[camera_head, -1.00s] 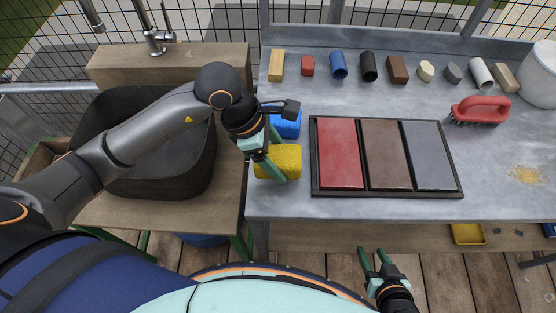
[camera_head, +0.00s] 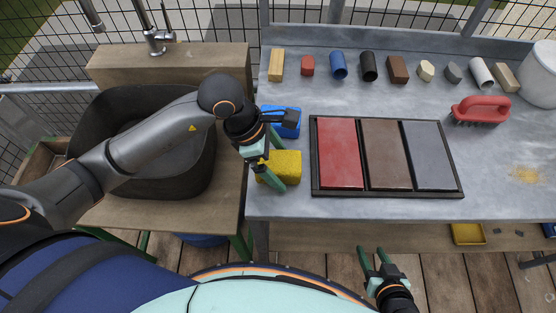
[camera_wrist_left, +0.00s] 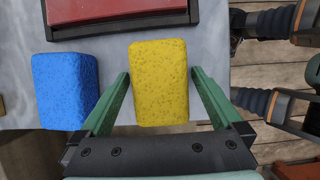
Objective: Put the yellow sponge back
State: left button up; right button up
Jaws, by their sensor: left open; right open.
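The yellow sponge (camera_head: 284,166) lies on the grey table near its front left edge, left of the framed tile tray. In the left wrist view the yellow sponge (camera_wrist_left: 160,84) sits between the spread fingers of my left gripper (camera_wrist_left: 160,95), with a gap on each side. In the head view my left gripper (camera_head: 268,172) is at the sponge and partly covers its left end. My right gripper (camera_head: 376,262) is open and empty in front of the table.
A blue sponge (camera_head: 284,121) lies just behind the yellow one; it also shows in the left wrist view (camera_wrist_left: 66,90). The tile tray (camera_head: 388,192) is to the right. A dark sink basin (camera_head: 100,118) is at left. A red brush (camera_head: 481,110) and several small blocks lie farther off.

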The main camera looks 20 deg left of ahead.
pick_arm(q)
jog(key=shift+r, duration=0.3)
jog(key=v, duration=1)
jog(key=shift+a+r+p, duration=0.25)
jog(key=shift+r+p, duration=0.05)
jog(key=shift+p, duration=0.1)
jog(key=shift+s+a+r, duration=0.2)
jog(key=shift+r, duration=0.25)
